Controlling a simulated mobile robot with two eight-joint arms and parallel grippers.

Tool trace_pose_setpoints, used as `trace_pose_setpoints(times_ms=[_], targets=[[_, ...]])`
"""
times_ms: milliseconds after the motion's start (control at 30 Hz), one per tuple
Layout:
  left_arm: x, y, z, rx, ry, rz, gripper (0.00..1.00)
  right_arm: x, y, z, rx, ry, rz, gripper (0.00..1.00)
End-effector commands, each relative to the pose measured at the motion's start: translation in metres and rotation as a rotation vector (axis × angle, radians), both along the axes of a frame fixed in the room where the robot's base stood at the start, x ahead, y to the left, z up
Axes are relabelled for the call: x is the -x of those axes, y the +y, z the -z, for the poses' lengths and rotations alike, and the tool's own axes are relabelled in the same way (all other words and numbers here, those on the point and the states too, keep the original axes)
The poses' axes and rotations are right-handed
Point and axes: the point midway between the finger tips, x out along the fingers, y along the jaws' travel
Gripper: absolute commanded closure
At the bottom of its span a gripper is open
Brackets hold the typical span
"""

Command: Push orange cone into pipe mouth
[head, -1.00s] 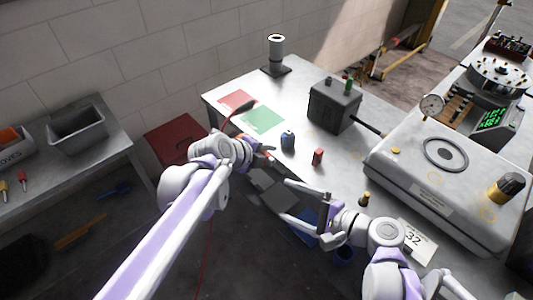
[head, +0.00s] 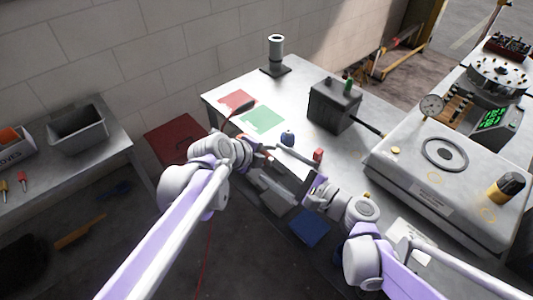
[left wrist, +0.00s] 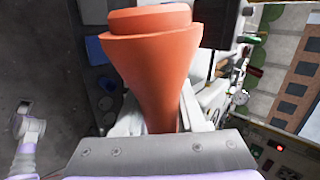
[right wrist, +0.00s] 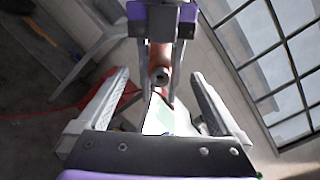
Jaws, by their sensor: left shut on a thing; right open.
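The orange cone (left wrist: 155,65) is held in my left gripper (left wrist: 160,110), its wide stepped end toward the top of the left wrist view. In the right wrist view, the cone's round end (right wrist: 160,75) shows between the left gripper's fingers. My left gripper (head: 264,144) is above the table's front edge in the head view, where the cone is mostly hidden. My right gripper (head: 298,164) is open and empty, close to the left one, its fingers (right wrist: 160,80) spread either side of the cone's end in its wrist view. An upright grey pipe (head: 276,50) with an open top stands at the table's back.
Red and green mats (head: 262,118) lie on the metal table. A large machine (head: 450,170) fills the right. A grey bin (head: 76,128) sits far left.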

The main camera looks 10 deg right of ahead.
Motion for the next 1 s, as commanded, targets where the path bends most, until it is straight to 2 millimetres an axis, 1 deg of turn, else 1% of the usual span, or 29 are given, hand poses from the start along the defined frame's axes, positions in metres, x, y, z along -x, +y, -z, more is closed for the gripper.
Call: trace_pose_setpoints(times_ms=[100,267,867,933,1000], targets=[[0.000,0.000,0.000,0.000,0.000,0.000,1.00,-0.008,0.009,0.000,0.000,-0.001,-0.002,0.00],[0.000,0.000,0.000,0.000,0.000,0.000,1.00,-0.015,0.014,0.000,0.000,0.000,0.000,0.00],[0.000,0.000,0.000,0.000,0.000,0.000,1.00,-0.016,0.015,0.000,0.000,0.001,0.001,0.00],[0.000,0.000,0.000,0.000,0.000,0.000,1.00,-0.016,0.015,0.000,0.000,0.001,0.001,0.09],[0.000,0.000,0.000,0.000,0.000,0.000,1.00,-0.016,0.015,0.000,0.000,0.001,0.001,0.22]])
